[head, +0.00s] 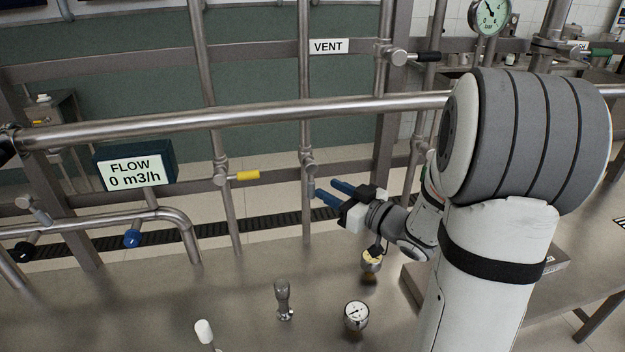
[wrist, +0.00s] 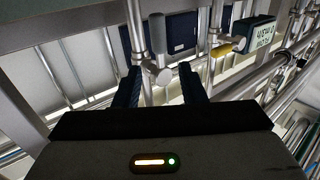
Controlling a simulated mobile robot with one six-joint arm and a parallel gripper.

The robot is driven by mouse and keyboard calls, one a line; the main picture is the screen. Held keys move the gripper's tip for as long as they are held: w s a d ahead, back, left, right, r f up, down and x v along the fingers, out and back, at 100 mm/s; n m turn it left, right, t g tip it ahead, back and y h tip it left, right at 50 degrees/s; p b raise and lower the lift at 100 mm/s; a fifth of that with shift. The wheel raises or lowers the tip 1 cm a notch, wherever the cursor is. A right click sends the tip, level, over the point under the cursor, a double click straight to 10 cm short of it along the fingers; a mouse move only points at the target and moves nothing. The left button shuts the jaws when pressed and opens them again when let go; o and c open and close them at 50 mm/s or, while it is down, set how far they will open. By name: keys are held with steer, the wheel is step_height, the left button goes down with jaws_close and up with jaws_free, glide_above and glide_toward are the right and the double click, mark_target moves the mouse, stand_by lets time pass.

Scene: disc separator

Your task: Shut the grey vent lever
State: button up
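The grey vent lever (head: 311,186) is on the vertical pipe below the VENT sign (head: 328,46). Its handle hangs down from its valve (head: 308,160), in line with the pipe. In the wrist view, which is turned over, the grey lever (wrist: 157,35) points up from its round hub. My gripper (head: 325,189) is open, with blue fingers reaching toward the lever from the right. In the wrist view, the fingers of my gripper (wrist: 160,78) stand on either side of the hub, with nothing clamped. Whether a finger touches the lever cannot be told.
A yellow lever (head: 246,176) lies level on the pipe to the left. A display (head: 131,172) reads FLOW 0 m3/h. A black-handled lever (head: 428,57) is at upper right. A long horizontal pipe (head: 250,116) runs above the lever. Gauges (head: 356,315) and a fitting (head: 283,300) stand on the bench below.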

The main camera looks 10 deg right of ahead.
mark_target(314, 181)
steer(key=p+x, duration=0.1)
steer(key=x, duration=0.6)
steer(key=shift+s, duration=0.1)
steer(key=shift+c, duration=0.5)
jaws_close()
